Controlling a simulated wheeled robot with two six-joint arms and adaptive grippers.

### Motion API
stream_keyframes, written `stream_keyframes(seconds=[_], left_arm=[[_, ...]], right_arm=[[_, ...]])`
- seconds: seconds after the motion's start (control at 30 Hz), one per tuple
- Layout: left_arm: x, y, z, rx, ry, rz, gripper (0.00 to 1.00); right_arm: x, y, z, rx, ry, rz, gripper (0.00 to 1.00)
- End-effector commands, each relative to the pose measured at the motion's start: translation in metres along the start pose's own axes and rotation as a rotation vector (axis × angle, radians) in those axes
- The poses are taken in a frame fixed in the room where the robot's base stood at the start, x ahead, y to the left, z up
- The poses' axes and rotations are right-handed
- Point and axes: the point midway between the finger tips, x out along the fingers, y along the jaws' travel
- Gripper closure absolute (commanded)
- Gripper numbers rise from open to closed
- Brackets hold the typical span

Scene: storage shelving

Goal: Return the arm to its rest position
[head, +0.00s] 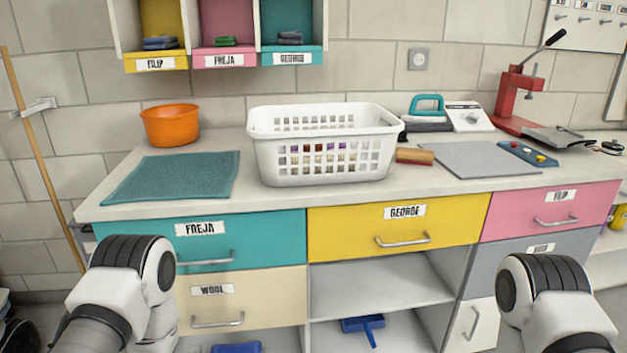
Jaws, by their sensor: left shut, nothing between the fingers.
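My left arm (122,285) comes in at the lower left, bent, in front of the teal and cream drawers. Its gripper is low at the bottom edge, mostly hidden by the arm's own links, and is shut and empty. My right arm (550,300) shows at the lower right, in front of the grey drawer and white door. Its gripper is outside the picture. Both arms' visible parts are below the worktop, and neither appears to hold anything.
The worktop (290,196) carries a white laundry basket (320,120), orange bowl (170,125), teal mat (172,176), brush (414,156), grey board (486,159) and red press (515,95). Drawers, including the yellow one (350,230), are closed. An open shelf (370,285) lies between the arms.

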Motion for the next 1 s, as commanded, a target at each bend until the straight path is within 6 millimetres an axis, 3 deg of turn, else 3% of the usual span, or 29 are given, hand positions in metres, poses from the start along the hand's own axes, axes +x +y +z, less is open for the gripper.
stream_keyframes(seconds=[0.1, 0.2, 0.3, 0.4, 0.53, 0.57, 0.6, 1.0], left_arm=[[-0.053, 0.077, -0.002, -0.273, -0.04, 0.394, 1.0], [-0.111, 0.127, 0.0, -0.532, -0.187, 0.695, 1.0], [-0.166, 0.157, 0.004, -0.741, -0.391, 0.907, 1.0], [-0.214, 0.173, 0.008, -0.911, -0.625, 1.043, 1.0], [-0.252, 0.183, 0.013, -1.095, -0.919, 1.101, 1.0], [-0.255, 0.184, 0.013, -1.142, -0.974, 1.088, 1.0], [-0.26, 0.159, 0.012, -1.156, -0.98, 1.079, 1.0], [-0.288, 0.027, 0.005, -1.153, -0.972, 1.077, 1.0]], right_arm=[[0.0, 0.0, 0.0, 0.0, 0.0, 0.0, 0.28], [0.0, 0.0, 0.0, 0.0, 0.0, 0.0, 0.28], [0.0, 0.0, 0.0, 0.0, 0.0, 0.0, 0.28], [0.0, 0.0, 0.0, 0.0, 0.0, 0.0, 0.28], [0.0, 0.0, 0.0, 0.0, 0.0, 0.0, 0.28], [0.0, 0.0, 0.0, 0.0, 0.0, 0.0, 0.28], [-0.025, 0.0, 0.001, 0.0, -0.002, 0.0, 0.28], [-0.161, -0.001, 0.0, 0.0, 0.0, 0.0, 0.28]])
